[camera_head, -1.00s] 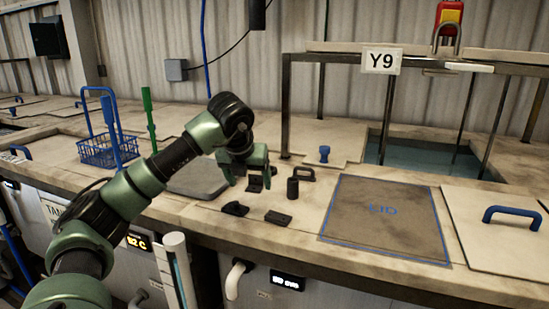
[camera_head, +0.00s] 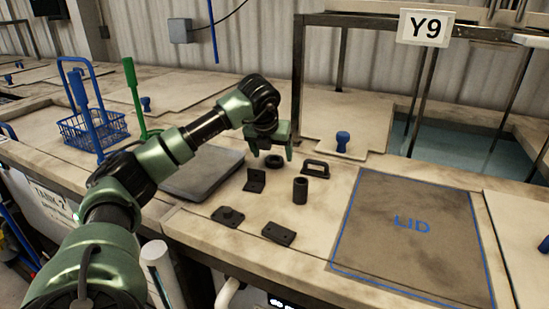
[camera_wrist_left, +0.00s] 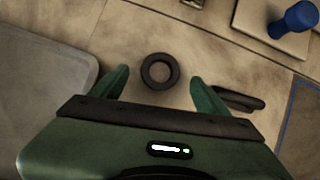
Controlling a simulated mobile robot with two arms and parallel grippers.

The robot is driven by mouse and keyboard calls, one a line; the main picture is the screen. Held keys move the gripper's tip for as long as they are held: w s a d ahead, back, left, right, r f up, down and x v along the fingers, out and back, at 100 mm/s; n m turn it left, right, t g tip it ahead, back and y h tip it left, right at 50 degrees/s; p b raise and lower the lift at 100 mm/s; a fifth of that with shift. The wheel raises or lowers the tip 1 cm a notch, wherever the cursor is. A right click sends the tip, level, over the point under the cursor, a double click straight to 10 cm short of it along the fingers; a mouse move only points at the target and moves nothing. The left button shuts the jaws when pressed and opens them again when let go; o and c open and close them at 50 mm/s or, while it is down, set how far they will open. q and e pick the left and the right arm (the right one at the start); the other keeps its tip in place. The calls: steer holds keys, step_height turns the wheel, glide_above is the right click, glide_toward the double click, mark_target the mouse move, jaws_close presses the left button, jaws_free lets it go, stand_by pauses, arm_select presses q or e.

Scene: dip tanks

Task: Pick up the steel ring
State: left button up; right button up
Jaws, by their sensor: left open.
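The steel ring (camera_head: 274,161) is a small dark ring lying flat on the bench top. In the left wrist view the ring (camera_wrist_left: 160,71) lies ahead of and between the two green fingertips, with bare bench around it. My left gripper (camera_head: 272,150) is open and empty, above the bench close to the ring, its fingers pointing down. The left gripper also shows in the wrist view (camera_wrist_left: 158,86), fingers spread wider than the ring. My right gripper is not in view.
Near the ring stand a dark angle bracket (camera_head: 255,180), a cylinder (camera_head: 300,190), a handle (camera_head: 315,169), a flanged part (camera_head: 228,216) and a flat block (camera_head: 278,234). A grey plate (camera_head: 203,176) lies left, a blue-outlined LID area (camera_head: 410,260) right. Blue basket (camera_head: 95,128) at far left.

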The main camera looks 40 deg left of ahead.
arm_select(q)
steer(key=x, duration=0.2)
steer(key=shift+w+a+f, duration=0.1)
steer(key=shift+w+f, duration=0.15)
steer(key=shift+f, duration=0.05)
steer(key=shift+s, duration=0.1)
steer(key=c, duration=1.5)
steer(key=shift+o, duration=0.2)
steer(key=shift+r, duration=0.1)
steer(key=shift+r, duration=0.1)
